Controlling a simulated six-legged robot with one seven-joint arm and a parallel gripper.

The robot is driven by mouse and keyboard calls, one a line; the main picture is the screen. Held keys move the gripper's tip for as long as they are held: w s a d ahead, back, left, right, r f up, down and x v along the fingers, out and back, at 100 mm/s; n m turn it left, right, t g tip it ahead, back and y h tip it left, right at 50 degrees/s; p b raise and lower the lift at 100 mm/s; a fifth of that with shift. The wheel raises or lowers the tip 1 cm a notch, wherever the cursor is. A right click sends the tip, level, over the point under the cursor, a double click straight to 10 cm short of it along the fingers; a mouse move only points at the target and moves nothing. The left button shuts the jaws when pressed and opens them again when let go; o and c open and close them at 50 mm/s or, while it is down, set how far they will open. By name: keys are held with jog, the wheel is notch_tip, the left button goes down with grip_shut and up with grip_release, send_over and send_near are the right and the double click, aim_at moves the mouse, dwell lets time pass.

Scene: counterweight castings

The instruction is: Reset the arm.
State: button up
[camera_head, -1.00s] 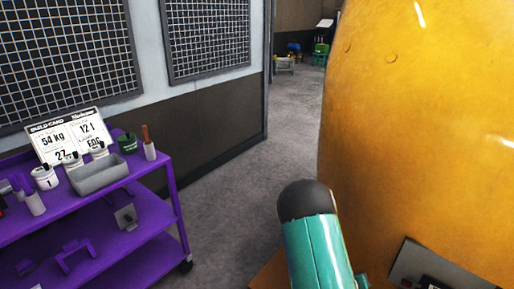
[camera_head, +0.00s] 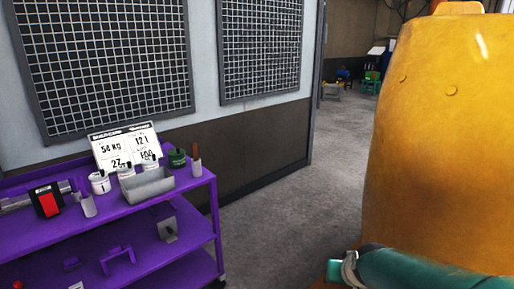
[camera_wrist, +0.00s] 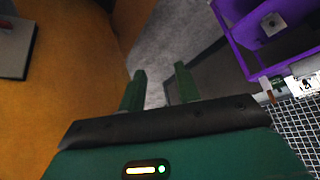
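My gripper (camera_wrist: 160,80) shows in the wrist view with its two green fingers apart and nothing between them. Bare grey floor (camera_wrist: 180,40) shows beyond the fingertips. In the head view only part of my teal arm shows at the lower right, in front of the large yellow casting (camera_head: 440,150); the gripper itself is out of that view. The casting also fills the left of the wrist view (camera_wrist: 75,90).
A purple cart (camera_head: 130,225) stands at the left, holding a grey bin (camera_head: 147,187), several white pots, a green pot (camera_head: 177,158) and a card board (camera_head: 125,147). Wall grids (camera_head: 105,65) hang behind. Grey floor (camera_head: 290,210) lies clear between cart and casting.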

jog(key=s+a+r, duration=0.2)
jog(key=s+r, duration=0.2)
jog(key=s, duration=0.4)
jog(key=s+a+r+n+g, duration=0.1)
jog(key=s+a+r, duration=0.1)
jog(key=s+r, duration=0.3)
jog(key=s, duration=0.2)
jog(key=shift+s+a+r, duration=0.3)
jog(key=shift+s+a, duration=0.1)
jog(key=shift+d, duration=0.15)
